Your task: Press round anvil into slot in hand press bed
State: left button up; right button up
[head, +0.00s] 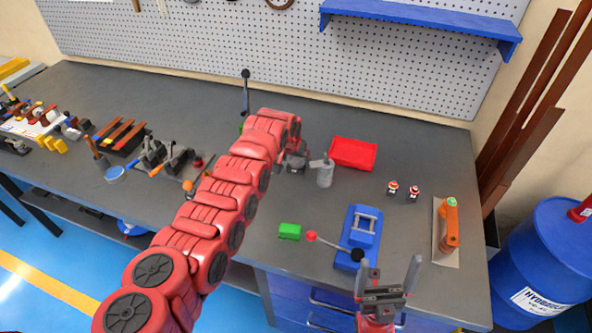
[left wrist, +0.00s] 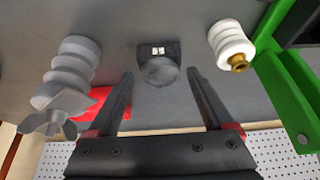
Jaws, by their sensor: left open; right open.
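In the left wrist view a dark grey round-ended block (left wrist: 160,70), which looks like the round anvil, lies on the bench with two small pale marks on it. My left gripper (left wrist: 160,80) is open and empty, with its fingertips on either side of the block in that view; whether they touch it I cannot tell. A green frame (left wrist: 292,95) stands at the right of that view, perhaps part of the hand press; its bed and slot are not visible. In the head view my left arm hides most of this area. My right gripper (head: 390,268) is open and empty at the bench front.
A grey ribbed post (head: 325,174) and a red tray (head: 353,153) stand close by. A white ribbed piece (left wrist: 232,45) is beside the green frame. A blue lever device (head: 361,232) and a green block (head: 290,231) are near the front edge.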

pick_arm(q)
jog(key=shift+f, duration=0.1)
dwell(0.7)
grip_shut()
dwell(0.3)
